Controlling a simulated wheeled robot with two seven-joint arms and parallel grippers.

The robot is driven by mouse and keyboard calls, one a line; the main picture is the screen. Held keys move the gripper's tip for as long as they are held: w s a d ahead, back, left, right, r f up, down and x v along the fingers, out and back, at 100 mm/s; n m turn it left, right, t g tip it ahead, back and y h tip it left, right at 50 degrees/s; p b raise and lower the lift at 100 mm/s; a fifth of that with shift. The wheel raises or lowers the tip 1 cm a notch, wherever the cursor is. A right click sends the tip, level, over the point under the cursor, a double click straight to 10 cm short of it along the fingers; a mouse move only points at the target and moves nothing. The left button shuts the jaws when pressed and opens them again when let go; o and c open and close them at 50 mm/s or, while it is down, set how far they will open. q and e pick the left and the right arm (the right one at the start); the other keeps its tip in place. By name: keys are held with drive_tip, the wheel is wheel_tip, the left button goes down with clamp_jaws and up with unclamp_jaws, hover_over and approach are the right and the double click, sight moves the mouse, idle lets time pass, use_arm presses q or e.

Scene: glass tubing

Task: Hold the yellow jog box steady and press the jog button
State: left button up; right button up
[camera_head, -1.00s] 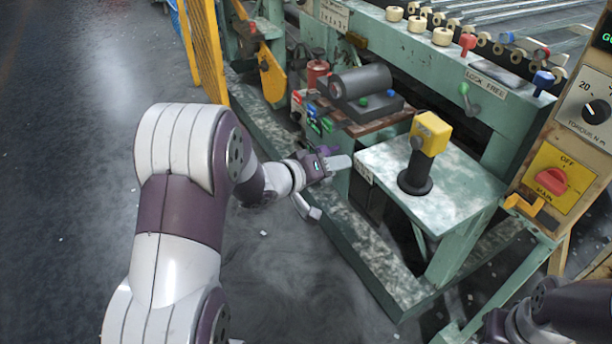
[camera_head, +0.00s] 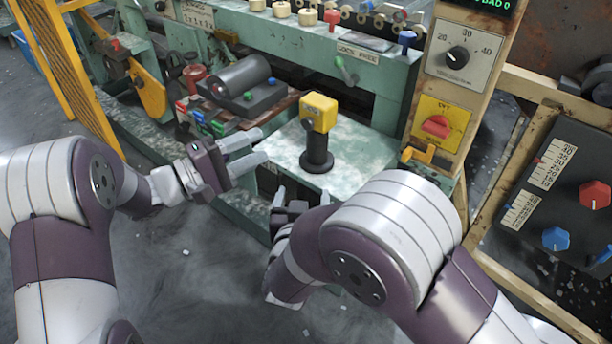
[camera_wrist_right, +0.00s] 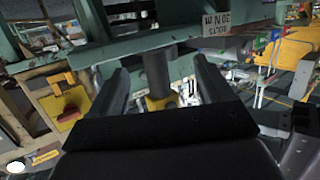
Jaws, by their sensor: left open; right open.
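The yellow jog box (camera_head: 319,111) stands upright on a black post (camera_head: 317,146) with a round base, on a pale green bench (camera_head: 360,155). A jog button cannot be clearly made out. My left gripper (camera_head: 262,146) is open and empty, left of the box and apart from it, its fingers pointing toward the post. My right gripper (camera_head: 302,198) is open and empty at the bench's front edge, below and nearer than the box. In the right wrist view the box (camera_wrist_right: 158,102) shows between the two fingers (camera_wrist_right: 161,75), partly hidden by the gripper body.
A grey cylindrical motor (camera_head: 240,75) and small coloured buttons (camera_head: 208,120) lie behind my left gripper. A panel with a red switch (camera_head: 436,126) stands right of the bench. A dark control box (camera_head: 565,190) is further right. The bench top around the post is clear.

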sight(319, 138)
drive_tip(key=w+d+r, duration=0.1)
drive_tip(key=w, duration=0.4)
drive_tip(key=w+d+r+t+h, duration=0.1)
drive_tip(key=w, duration=0.4)
drive_tip(key=w+d+r+m+t, duration=0.1)
drive_tip(key=w, duration=0.4)
drive_tip(key=shift+r+h, duration=0.3)
drive_tip(key=shift+h, duration=0.1)
drive_tip(key=c, duration=1)
use_arm(q)
drive_tip(key=shift+c, duration=0.6)
use_arm(e)
drive_tip(key=shift+c, duration=1.4)
use_arm(q)
clamp_jaws()
